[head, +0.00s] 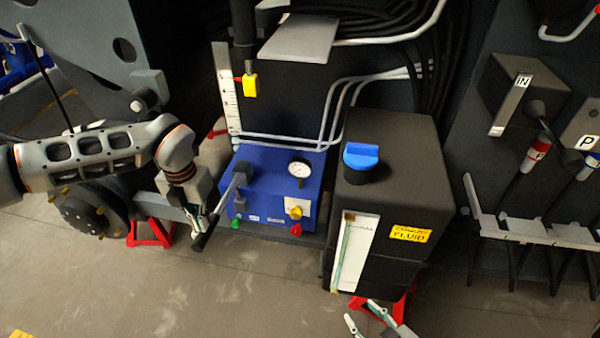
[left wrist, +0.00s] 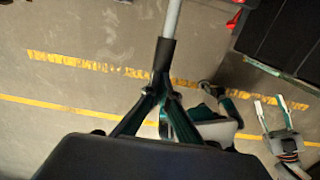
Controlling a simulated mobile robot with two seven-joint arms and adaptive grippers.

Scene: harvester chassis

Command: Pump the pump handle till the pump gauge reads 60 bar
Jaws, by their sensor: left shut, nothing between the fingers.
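The pump handle (head: 233,188) is a grey lever with a black grip, sloping down and left from the blue pump box (head: 268,185). It also shows in the left wrist view (left wrist: 168,45). My left gripper (head: 199,222) is at the black grip; its fingers (left wrist: 160,88) meet at the grip's end, shut with nothing between them. I cannot tell whether they touch it. The round white pump gauge (head: 300,168) stands on top of the box; its reading is too small to tell. My right gripper (head: 363,313) is open and empty at the bottom, also in the left wrist view (left wrist: 271,104).
A black fluid tank (head: 400,185) with a blue cap (head: 361,157) stands right of the pump. Green, red and yellow knobs sit on the box's front. A wheel hub (head: 90,212) and red stand (head: 150,234) are at left. The floor in front is clear.

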